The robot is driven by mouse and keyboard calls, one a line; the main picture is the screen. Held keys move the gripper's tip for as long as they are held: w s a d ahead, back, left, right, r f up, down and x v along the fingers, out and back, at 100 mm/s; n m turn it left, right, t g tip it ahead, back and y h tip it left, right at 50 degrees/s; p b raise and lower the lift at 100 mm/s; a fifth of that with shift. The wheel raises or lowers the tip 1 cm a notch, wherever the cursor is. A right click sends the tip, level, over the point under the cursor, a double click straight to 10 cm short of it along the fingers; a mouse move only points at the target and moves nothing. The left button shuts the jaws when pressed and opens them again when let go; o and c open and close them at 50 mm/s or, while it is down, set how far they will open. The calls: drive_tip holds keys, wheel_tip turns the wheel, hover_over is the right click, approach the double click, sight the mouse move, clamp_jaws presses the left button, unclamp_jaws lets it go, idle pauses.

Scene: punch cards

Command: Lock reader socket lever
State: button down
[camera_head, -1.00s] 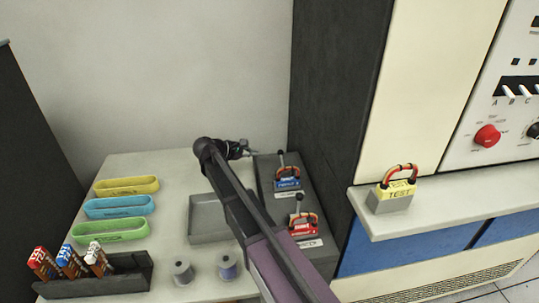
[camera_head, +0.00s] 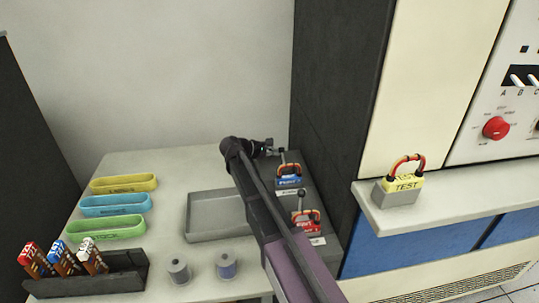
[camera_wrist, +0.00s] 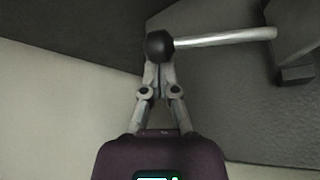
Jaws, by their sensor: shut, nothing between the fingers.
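In the head view my gripper (camera_head: 272,149) is at the far end of a dark socket box, beside the socket with the blue plug (camera_head: 289,182). A nearer socket holds a red plug (camera_head: 306,226) and has an upright lever (camera_head: 301,196). The socket labels are too small to read surely.
A grey tray (camera_head: 215,235) lies left of my arm. A yellow TEST plug (camera_head: 405,184) sits on the right ledge. A dark cabinet wall borders the box.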

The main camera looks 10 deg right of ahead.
drive_tip(key=shift+d, duration=0.2)
drive_tip(key=shift+d, duration=0.15)
idle(0.3)
